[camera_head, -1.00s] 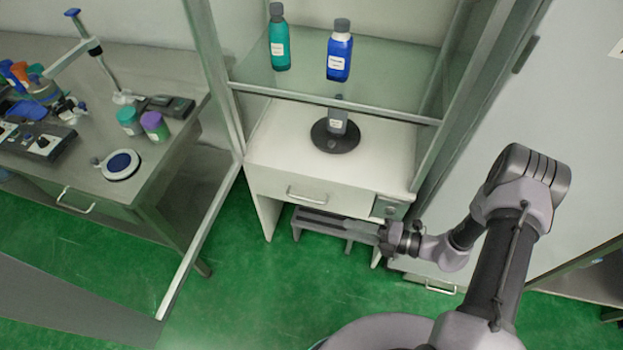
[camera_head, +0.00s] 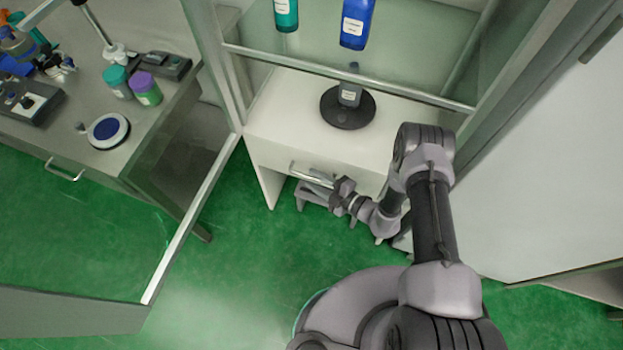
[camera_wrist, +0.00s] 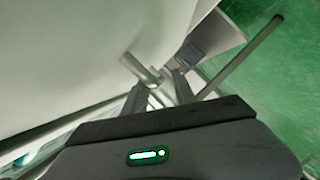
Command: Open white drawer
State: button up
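The white drawer (camera_head: 275,157) is in the front of the white cabinet and looks closed in the head view. Its metal bar handle (camera_head: 296,173) runs across the drawer front. My gripper (camera_head: 318,181) is at the handle, partly overlapping its right part in the head view. In the wrist view my gripper (camera_wrist: 160,85) has its two fingers apart, with a gap between them. A grey bar (camera_wrist: 140,69), apparently the handle, lies at the fingertips. I cannot tell whether the fingers touch it.
A metal-framed glass door (camera_head: 190,220) stands open at the left, beside a workbench (camera_head: 150,125).

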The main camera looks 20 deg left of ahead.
jog(key=shift+x, duration=0.9)
grip_shut()
dwell(0.8)
